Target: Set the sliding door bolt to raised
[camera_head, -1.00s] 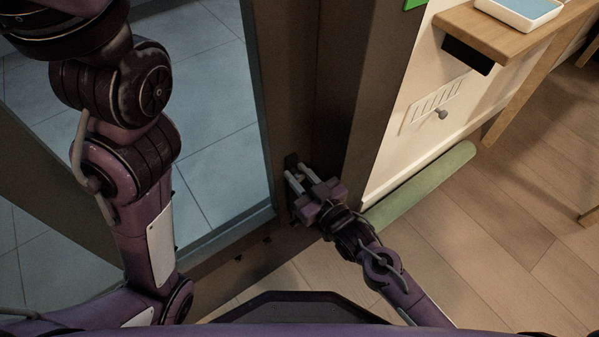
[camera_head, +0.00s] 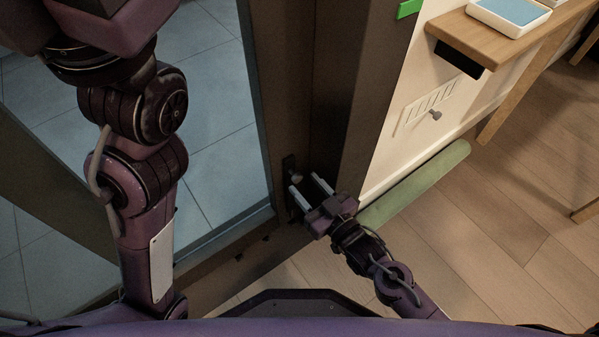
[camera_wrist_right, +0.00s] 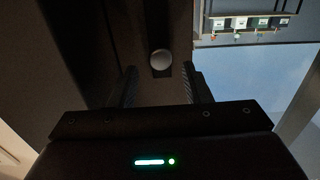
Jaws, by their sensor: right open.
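The sliding door bolt (camera_head: 291,163) is a small dark fitting low on the brown door frame. Its pale round knob (camera_wrist_right: 160,60) shows in the right wrist view, just beyond and between my fingertips. My right gripper (camera_head: 306,184) is open and empty, pointing at the bolt. In the head view its fingers are just below and to the right of the knob, seemingly apart from it. The wrist view shows the two dark fingers (camera_wrist_right: 160,78) on either side, with a gap between them. My left arm crosses the left side; its gripper is out of view.
A glass pane (camera_head: 210,110) shows a tiled floor. A wooden shelf (camera_head: 480,38) with a tray sticks out at upper right. Wood floor is open at right.

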